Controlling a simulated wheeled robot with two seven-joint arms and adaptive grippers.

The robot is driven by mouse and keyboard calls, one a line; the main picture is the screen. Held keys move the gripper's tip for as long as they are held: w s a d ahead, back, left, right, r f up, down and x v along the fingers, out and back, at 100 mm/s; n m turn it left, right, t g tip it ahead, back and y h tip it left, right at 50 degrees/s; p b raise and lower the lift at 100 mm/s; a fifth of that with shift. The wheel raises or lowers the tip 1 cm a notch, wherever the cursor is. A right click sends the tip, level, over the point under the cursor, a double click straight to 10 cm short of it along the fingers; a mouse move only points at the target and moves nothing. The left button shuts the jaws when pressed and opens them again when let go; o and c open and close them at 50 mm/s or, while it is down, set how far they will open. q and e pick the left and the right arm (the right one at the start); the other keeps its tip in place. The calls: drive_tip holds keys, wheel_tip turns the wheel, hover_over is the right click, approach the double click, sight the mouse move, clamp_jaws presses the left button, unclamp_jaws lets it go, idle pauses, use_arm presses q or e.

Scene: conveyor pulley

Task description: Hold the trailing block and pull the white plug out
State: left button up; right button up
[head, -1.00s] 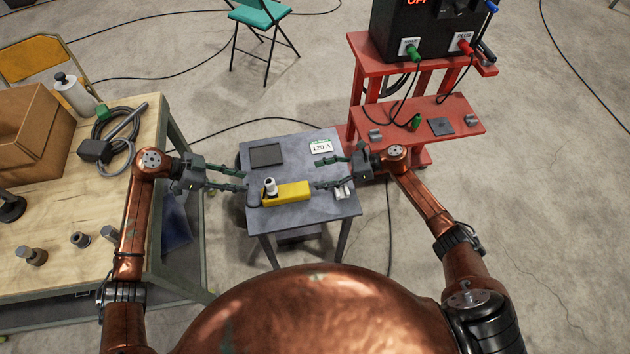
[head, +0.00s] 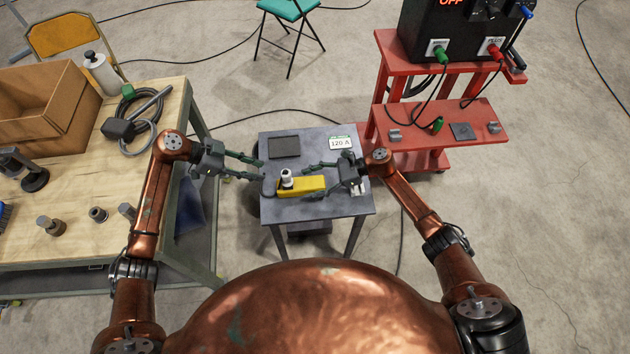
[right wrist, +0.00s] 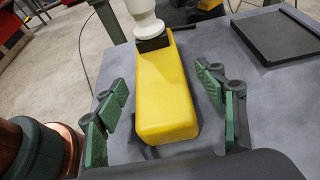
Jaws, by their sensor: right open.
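The yellow block (head: 312,185) lies on the small grey table. The white plug (head: 287,176) stands upright at its left end, on a dark collar. In the right wrist view the yellow block (right wrist: 163,98) runs away from me, with the white plug (right wrist: 146,18) at its far end, cut off by the top edge. My right gripper (head: 306,180) is open, its green-padded fingers (right wrist: 165,108) on either side of the block with gaps showing. My left gripper (head: 260,171) is open and empty, left of the plug and apart from it.
The grey table (head: 285,210) also holds a dark tray (head: 284,147) and a "120 A" card (head: 341,143). A wooden workbench (head: 75,220) stands at left. A red stand (head: 400,118) with a black power box (head: 440,30) reading OFF stands at right.

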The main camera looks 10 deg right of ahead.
drive_tip(key=c, duration=0.9)
idle(0.3)
drive_tip(key=c, duration=0.3)
idle(0.3)
clamp_jaws()
idle(1.2)
idle(1.4)
